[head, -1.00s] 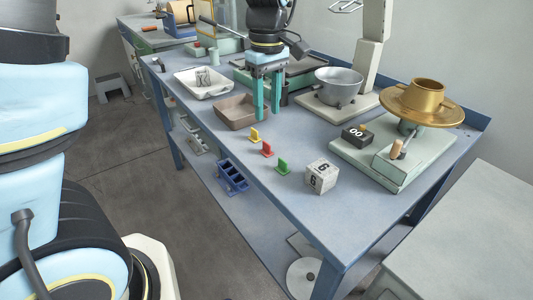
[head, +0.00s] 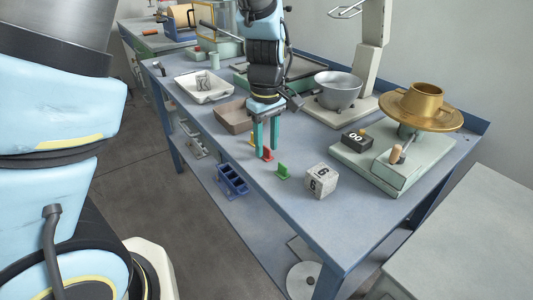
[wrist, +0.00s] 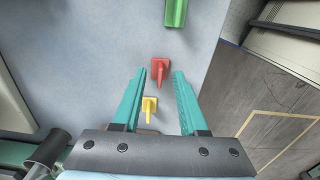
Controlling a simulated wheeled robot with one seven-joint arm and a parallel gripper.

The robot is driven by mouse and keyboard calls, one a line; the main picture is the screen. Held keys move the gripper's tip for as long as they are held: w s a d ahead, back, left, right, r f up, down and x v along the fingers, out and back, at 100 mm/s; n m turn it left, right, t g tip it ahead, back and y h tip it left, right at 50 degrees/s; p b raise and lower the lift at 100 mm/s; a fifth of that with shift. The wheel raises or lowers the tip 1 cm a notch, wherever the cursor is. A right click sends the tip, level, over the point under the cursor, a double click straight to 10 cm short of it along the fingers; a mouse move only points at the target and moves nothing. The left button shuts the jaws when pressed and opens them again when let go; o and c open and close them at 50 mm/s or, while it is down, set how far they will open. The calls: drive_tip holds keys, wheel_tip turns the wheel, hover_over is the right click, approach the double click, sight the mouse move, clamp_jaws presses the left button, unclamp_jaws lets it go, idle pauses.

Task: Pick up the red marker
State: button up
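The red marker (head: 268,154) stands on the blue bench between a yellow marker (head: 253,140) and a green marker (head: 282,172). My gripper (head: 266,152) is open, its two teal fingers pointing down around the row of markers. In the wrist view the red marker (wrist: 160,71) lies near the fingertips, centred in the gap of my gripper (wrist: 160,73). The yellow marker (wrist: 150,107) shows between the fingers, nearer the palm. The green marker (wrist: 176,12) is beyond the fingertips. No contact with the red marker is visible. In the head view a finger partly hides the yellow marker.
A numbered cube (head: 322,181) stands right of the green marker. A brown tray (head: 232,118) and a white tray (head: 204,88) are behind. A scale with a gold pan (head: 421,104) stands at right. The bench's front edge is close to the markers.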

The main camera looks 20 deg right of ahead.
clamp_jaws()
idle(0.6)
